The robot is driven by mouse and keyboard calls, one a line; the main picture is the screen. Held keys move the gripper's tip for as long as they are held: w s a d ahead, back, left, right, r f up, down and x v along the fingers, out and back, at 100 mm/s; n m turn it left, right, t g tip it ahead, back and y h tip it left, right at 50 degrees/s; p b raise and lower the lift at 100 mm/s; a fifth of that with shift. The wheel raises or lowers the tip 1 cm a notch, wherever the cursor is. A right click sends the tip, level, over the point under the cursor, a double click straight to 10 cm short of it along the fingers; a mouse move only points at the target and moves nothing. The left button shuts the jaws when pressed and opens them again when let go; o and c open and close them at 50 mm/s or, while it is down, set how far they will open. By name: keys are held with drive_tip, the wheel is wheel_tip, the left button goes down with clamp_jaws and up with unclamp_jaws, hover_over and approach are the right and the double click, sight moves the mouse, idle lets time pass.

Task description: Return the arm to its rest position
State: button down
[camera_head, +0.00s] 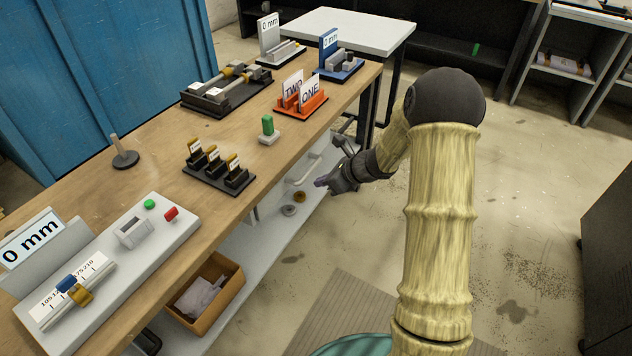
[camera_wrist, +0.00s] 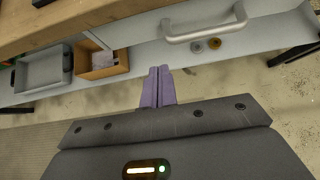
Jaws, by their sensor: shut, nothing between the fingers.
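My gripper (camera_head: 322,181) hangs beside the right edge of the wooden workbench (camera_head: 150,183), clear of the bench top and over the lower shelf side. In the wrist view my gripper (camera_wrist: 158,70) shows two purple fingers pressed together with nothing between them. My arm bends from the lower right up to a dark elbow and then down left toward the bench. The fingertips are small in the head view.
The bench holds a gauge with a 0 mm sign (camera_head: 32,240), a black holder (camera_head: 218,172), a green-topped block (camera_head: 268,128) and an orange card rack (camera_head: 301,104). A cardboard box (camera_head: 232,288) sits on the lower shelf. The floor right of my arm is open up to a dark cabinet (camera_head: 610,230).

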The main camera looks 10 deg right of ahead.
drive_tip(key=s+d+r+n+g+h, duration=0.15)
drive_tip(key=s+r+n+h, duration=0.25)
drive_tip(key=s+n, duration=0.9)
drive_tip(key=s+d+r+n+g+h, duration=0.1)
drive_tip(key=s+r+n+g+h, duration=0.2)
drive_tip(key=s+n, duration=1)
wheel_tip(320, 180, up, 20)
drive_tip(key=s+t+p, duration=0.1)
drive_tip(key=p, duration=1.8)
drive_tip(key=shift+d, duration=0.2)
drive_tip(key=shift+f, duration=0.1)
